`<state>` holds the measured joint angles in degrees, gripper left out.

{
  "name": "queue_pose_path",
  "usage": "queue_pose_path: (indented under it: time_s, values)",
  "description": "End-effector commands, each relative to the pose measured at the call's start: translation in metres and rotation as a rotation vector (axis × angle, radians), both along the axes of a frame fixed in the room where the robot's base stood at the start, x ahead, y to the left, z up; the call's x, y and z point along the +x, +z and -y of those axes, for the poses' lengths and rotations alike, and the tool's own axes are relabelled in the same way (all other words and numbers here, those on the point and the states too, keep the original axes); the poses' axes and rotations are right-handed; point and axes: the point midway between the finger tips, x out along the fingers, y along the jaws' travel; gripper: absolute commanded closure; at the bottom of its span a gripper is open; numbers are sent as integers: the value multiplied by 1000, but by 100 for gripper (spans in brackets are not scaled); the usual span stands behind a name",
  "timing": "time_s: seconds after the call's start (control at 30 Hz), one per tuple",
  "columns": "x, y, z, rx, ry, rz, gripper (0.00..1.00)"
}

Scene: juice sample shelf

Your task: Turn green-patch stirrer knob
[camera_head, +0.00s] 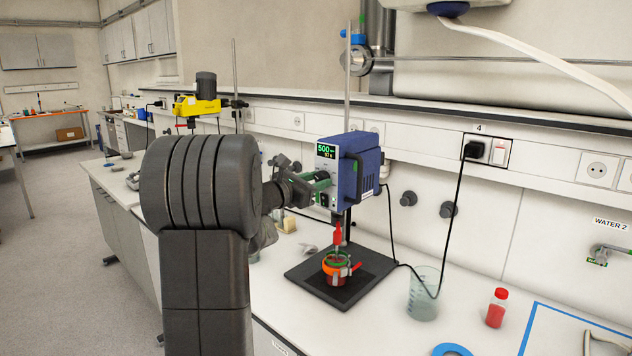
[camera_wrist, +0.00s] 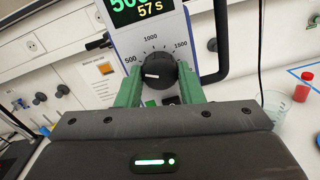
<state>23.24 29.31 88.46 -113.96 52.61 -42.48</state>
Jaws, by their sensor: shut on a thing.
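The blue stirrer (camera_head: 360,172) hangs on a rod stand above a black base plate. Its lit display (camera_wrist: 145,9) shows 500 and 57 s. The black stirrer knob (camera_wrist: 160,75) is on its front panel, under a scale marked 500, 1000 and 1500. The knob's white pointer points left, near 500. My gripper (camera_wrist: 158,84) has its green fingers on both sides of the knob, shut on it. In the head view my gripper (camera_head: 316,185) reaches the front panel and hides the knob. A small green patch (camera_wrist: 150,103) shows just below the knob.
Under the stirrer, a red-and-orange vessel (camera_head: 338,268) stands on the black plate (camera_head: 310,280). A clear beaker (camera_head: 423,292) and a red-capped bottle (camera_head: 496,308) stand to the right. A yellow stirrer (camera_head: 197,106) is at the back left. A black cable runs down to the bench.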

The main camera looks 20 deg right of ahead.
Motion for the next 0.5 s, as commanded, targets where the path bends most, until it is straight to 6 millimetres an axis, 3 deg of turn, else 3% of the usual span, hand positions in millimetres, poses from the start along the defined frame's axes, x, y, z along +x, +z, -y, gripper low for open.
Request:
queue_pose_path:
  time_s: [0.5]
  values:
    - [-1, 1, 1, -159, 0, -388, 89]
